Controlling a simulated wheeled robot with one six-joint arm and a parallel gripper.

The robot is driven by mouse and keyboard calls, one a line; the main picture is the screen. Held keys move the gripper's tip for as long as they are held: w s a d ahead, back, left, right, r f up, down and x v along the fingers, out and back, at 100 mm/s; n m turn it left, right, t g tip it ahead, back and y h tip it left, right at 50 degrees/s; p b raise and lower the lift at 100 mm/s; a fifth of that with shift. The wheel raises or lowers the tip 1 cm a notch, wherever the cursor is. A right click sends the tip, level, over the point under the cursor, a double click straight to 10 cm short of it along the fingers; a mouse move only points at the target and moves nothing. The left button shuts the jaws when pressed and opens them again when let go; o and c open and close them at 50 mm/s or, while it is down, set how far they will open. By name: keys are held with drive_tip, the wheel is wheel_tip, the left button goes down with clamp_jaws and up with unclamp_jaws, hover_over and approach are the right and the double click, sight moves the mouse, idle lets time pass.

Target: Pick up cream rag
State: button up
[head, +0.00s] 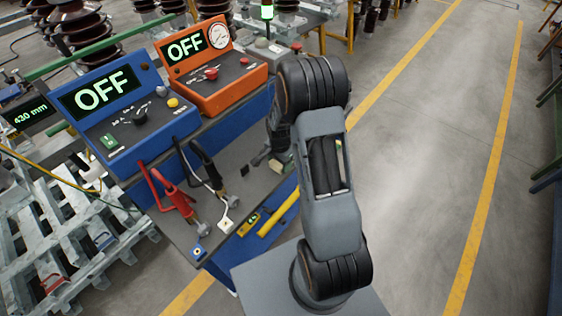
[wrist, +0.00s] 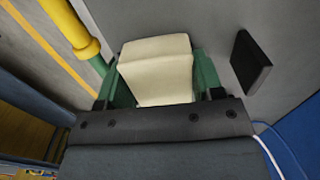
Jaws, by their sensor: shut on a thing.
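The cream rag (wrist: 155,72) shows in the wrist view as a pale folded block between the green fingers of my gripper (wrist: 156,80). My gripper is shut on it, with one finger at each side. The grey bench top lies behind it; I cannot tell whether the rag still touches it. In the head view my gripper (head: 264,156) is low over the right part of the bench, partly hidden by my arm. A small cream patch of the rag (head: 277,166) shows beside it.
A small black block (wrist: 251,62) lies right of the rag in the wrist view. Red clamps (head: 178,200), a blue OFF panel (head: 110,100) and an orange OFF panel (head: 205,60) stand left and behind.

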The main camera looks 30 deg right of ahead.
drive_tip(key=shift+r, duration=0.45)
wheel_tip(320, 180, up, 2)
drive_tip(key=shift+r, duration=0.2)
drive_tip(key=s+a+r+b, duration=0.1)
drive_tip(key=s+a+r, duration=0.6)
drive_tip(key=s, duration=0.5)
drive_tip(key=shift+s+r+b, duration=0.15)
drive_tip(key=shift+r+b, duration=0.15)
drive_tip(key=shift+r, duration=1.05)
